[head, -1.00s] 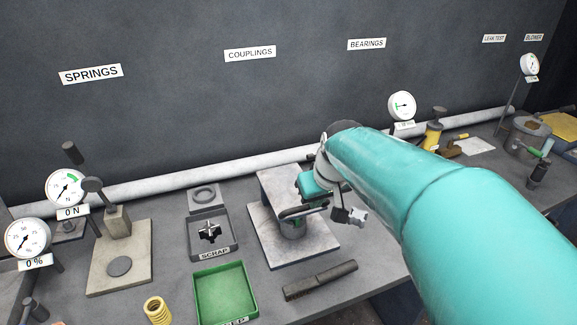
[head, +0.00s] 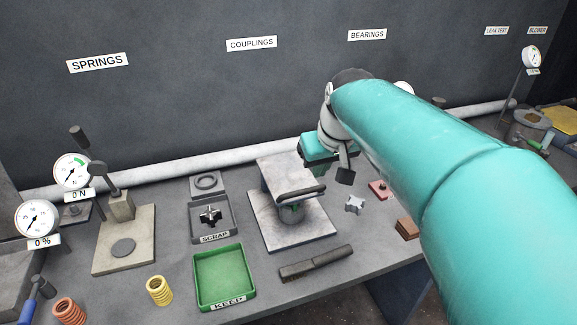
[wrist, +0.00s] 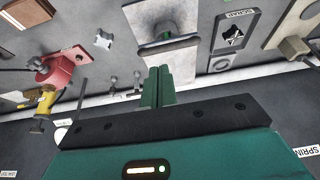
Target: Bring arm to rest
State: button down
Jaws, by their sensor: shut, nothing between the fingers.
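My teal arm reaches in from the right of the head view. My gripper's green body shows there above the bench, just behind and right of the grey stand with a dark handle (head: 290,205). In the wrist view my gripper (wrist: 158,72) has its two green fingers together with nothing between them. Its fingertips appear near the stand's pale plate (wrist: 172,48) in that view; I cannot tell the gap.
The green KEEP tray (head: 224,277), SCRAP tray (head: 211,237), dark bar (head: 316,264) and yellow spring (head: 159,291) lie left and front. A grey coupling (head: 355,205), red part (head: 378,190) and brown block (head: 408,229) lie right of the stand. Gauges stand at left.

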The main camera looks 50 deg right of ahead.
jog(key=v, duration=0.5)
jog(key=w+a+f+n, duration=0.2)
jog(key=a+f, duration=0.1)
jog(key=a, duration=0.7)
jog(key=w+a+f+n+t+y, duration=0.1)
jog(key=w+a+f+n, duration=0.1)
jog(key=a, duration=0.7)
jog(key=w+a+f+n+y, duration=0.1)
jog(key=a+f, duration=0.4)
jog(key=a, duration=0.5)
jog(key=shift+w+a+n, duration=0.35)
jog(key=shift+w+n, duration=0.25)
jog(key=shift+w, duration=0.4)
jog(key=shift+f, duration=0.1)
